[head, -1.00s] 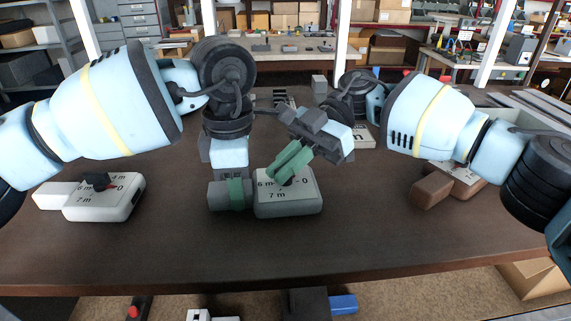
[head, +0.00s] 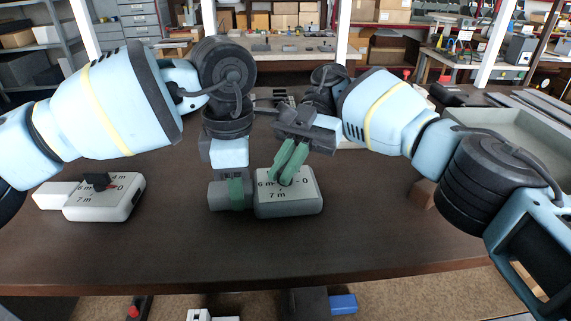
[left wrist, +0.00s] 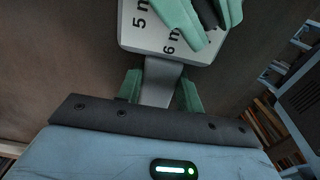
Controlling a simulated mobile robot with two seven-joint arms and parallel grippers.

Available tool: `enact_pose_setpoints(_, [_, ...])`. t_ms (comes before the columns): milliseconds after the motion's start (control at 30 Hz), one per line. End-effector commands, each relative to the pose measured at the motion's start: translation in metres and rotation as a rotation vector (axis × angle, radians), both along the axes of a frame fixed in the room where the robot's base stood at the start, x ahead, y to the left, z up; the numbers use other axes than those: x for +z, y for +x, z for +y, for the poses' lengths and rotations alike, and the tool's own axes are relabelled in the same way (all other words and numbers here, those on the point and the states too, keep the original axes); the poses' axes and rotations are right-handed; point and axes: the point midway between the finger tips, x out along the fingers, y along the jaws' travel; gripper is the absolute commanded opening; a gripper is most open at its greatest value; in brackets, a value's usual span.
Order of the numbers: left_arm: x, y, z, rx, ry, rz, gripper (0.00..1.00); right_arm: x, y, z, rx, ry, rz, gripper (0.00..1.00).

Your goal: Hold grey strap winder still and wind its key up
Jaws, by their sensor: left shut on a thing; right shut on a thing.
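The grey strap winder (head: 300,204) lies on the dark table in the middle of the head view, its dial marked 0, 6 m and 7 m. My left gripper (head: 236,194) is shut on its grey handle at the left end. In the left wrist view the green fingers (left wrist: 160,90) sit on both sides of the handle (left wrist: 160,80), and the dial face (left wrist: 150,35) shows above. My right gripper (head: 288,178) reaches down onto the dial from behind and is shut on the key, which its green fingers hide.
A white winder (head: 105,200) with a black key lies on the left of the table. A brown winder (head: 422,194) at the right is mostly hidden by my right arm. A grey tray (head: 520,140) stands at the back right. The table front is clear.

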Motion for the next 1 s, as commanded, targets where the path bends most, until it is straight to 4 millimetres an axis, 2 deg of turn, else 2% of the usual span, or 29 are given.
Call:
enact_pose_setpoints(200, [0.0002, -0.0011, -0.0007, -0.005, 0.000, 0.001, 0.09, 0.0007, 0.0007, -0.0005, -0.005, 0.002, -0.001, 0.00])
enact_pose_setpoints(233, [0.0002, -0.0011, -0.0007, -0.005, 0.000, 0.001, 0.09, 0.0007, 0.0007, -0.0005, -0.005, 0.002, -0.001, 0.13])
enact_pose_setpoints(367, [0.0002, -0.0008, -0.0005, -0.004, 0.000, 0.001, 0.09, 0.0006, 0.0006, -0.0004, -0.004, 0.001, -0.001, 0.30])
enact_pose_setpoints(400, [0.0002, -0.0007, -0.0005, -0.003, 0.000, 0.001, 0.09, 0.0006, 0.0005, -0.0004, -0.003, 0.000, 0.000, 0.31])
enact_pose_setpoints(767, [0.0003, 0.0000, 0.0000, 0.000, 0.000, 0.000, 0.09, 0.0002, 0.0002, -0.0009, -0.013, -0.001, -0.001, 0.31])
enact_pose_setpoints(1000, [0.0004, 0.0001, 0.0000, 0.000, -0.001, -0.001, 0.09, 0.0002, 0.0007, -0.0016, -0.097, 0.000, -0.004, 0.31])
